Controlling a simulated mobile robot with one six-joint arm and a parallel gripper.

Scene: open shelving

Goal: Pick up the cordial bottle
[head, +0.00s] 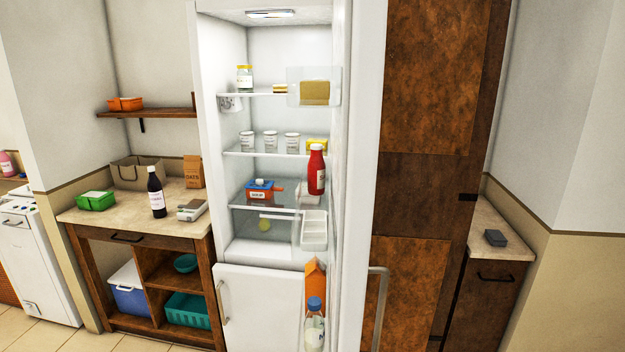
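A pink bottle (7,165) stands at the far left edge, partly cut off by the frame. A clear bottle with a blue cap (314,325) stands low in the door. My gripper is not in view.
The counter (120,221) also holds a green box (96,201), a grey-white device (192,211), a paper bag (137,174) and an oats box (193,172). The open fridge door (362,150) juts forward. A wall shelf (160,113) hangs above the counter.

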